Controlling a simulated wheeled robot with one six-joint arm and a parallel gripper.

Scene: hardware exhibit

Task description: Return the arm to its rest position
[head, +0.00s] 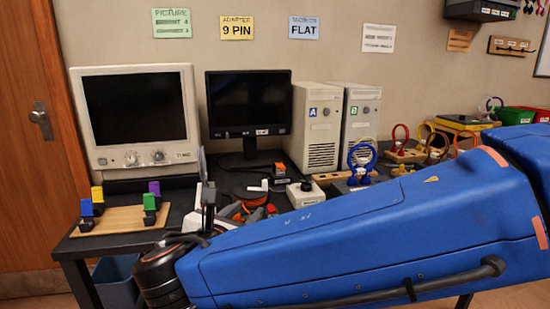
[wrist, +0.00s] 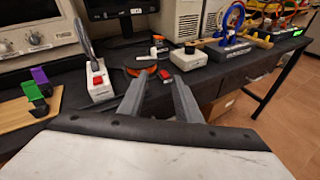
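My blue arm (head: 370,225) stretches across the lower right of the head view, with its dark joint at the table's front left. My gripper (wrist: 160,78) shows in the wrist view as two grey fingers spread apart, with nothing between them. It points over the black table (wrist: 72,98), towards an orange cable coil (wrist: 139,68) and a small red piece (wrist: 164,75). A white box with a red button and an upright lever (wrist: 98,82) stands left of the fingers. In the head view the gripper is mostly hidden behind the arm.
A beige CRT monitor (head: 134,113), a black flat monitor (head: 249,103) and two computer towers (head: 318,125) line the back. A wooden board with coloured blocks (head: 118,220) lies at left. A blue cable loop (head: 362,160) and more cable stands are at right.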

